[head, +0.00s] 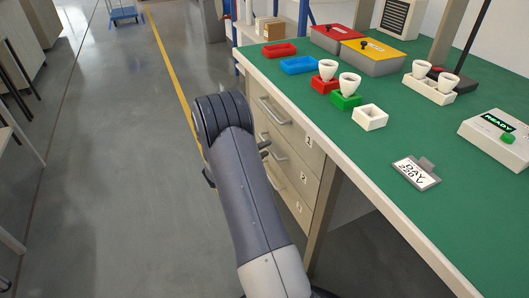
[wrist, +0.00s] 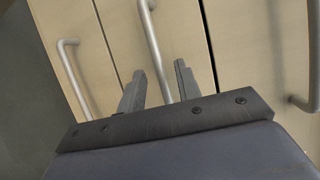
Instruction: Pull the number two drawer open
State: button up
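The number two drawer (head: 296,167) is the middle of three pale wooden drawers under the bench, and its front looks flush with the others. Its bar handle (head: 272,145) is partly beside my gripper (head: 265,149), which my arm mostly hides in the head view. In the wrist view, my gripper (wrist: 159,68) has its two dark fingers apart. The middle handle (wrist: 149,32) runs between the fingertips, with a gap on each side. I cannot tell how deep the handle lies between the fingers.
The number one drawer's handle (head: 273,111) is above and the number three drawer's handle (head: 274,179) below. The green bench top (head: 330,125) overhangs the drawers and carries trays, bulb cups, a clipboard and a READY box (head: 498,137). The floor (head: 110,180) to the left is clear.

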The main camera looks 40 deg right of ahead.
jog(key=shift+d, duration=0.35)
jog(key=shift+c, duration=0.4)
grip_shut()
